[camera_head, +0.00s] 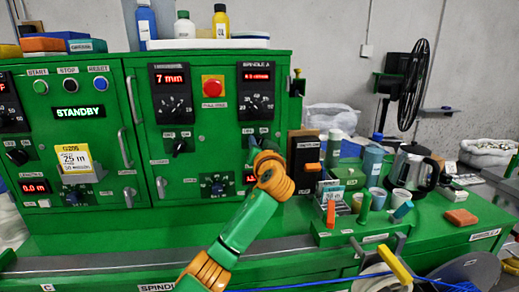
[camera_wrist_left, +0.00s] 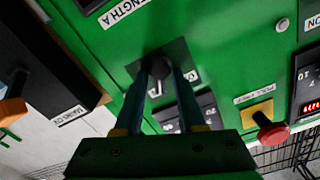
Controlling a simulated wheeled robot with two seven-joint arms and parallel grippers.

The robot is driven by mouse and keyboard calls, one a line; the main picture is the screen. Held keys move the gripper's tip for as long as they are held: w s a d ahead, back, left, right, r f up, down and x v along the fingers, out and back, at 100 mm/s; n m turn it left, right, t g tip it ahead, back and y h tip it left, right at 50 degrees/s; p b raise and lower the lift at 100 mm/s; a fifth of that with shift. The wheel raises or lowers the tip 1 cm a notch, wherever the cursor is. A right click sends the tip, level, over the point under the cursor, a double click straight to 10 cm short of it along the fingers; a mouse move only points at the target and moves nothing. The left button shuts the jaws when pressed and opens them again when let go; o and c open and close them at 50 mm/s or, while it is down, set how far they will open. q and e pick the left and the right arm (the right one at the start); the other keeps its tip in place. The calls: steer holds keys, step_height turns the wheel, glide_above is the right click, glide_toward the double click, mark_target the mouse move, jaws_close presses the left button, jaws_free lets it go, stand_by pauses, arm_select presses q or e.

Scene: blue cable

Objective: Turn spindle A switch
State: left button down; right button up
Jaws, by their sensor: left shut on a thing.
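The spindle A panel (camera_head: 255,92) is a black dial unit with a red readout on the green cabinet. Below it is a small dark switch (camera_head: 251,132), partly hidden by my left gripper (camera_head: 256,146). In the left wrist view the black switch knob (camera_wrist_left: 158,68) sits on a dark plate, its pale mark toward the camera. My left gripper (camera_wrist_left: 162,88) has a finger on each side of the knob and is shut on it. My right gripper is not in view.
A red stop button (camera_head: 213,86) and a matching dial panel (camera_head: 172,92) are left of spindle A. A brown-black box (camera_head: 303,157) stands close right of my gripper. Cups and a kettle (camera_head: 412,168) crowd the right bench.

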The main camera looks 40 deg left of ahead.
arm_select(q)
steer(key=shift+s+a+f+n+b, duration=0.1)
steer(key=shift+n+b, duration=1)
steer(key=shift+n, duration=0.6)
steer(key=shift+s+a+n+b, duration=0.1)
steer(key=shift+n+b, duration=1)
steer(key=shift+n, duration=0.6)
steer(key=shift+s+a+f+n+b, duration=0.1)
steer(key=shift+n+b, duration=1)
steer(key=shift+n, duration=0.6)
steer(key=shift+r, duration=0.1)
steer(key=c, duration=0.9)
jaws_free()
steer(key=shift+s+d, duration=0.1)
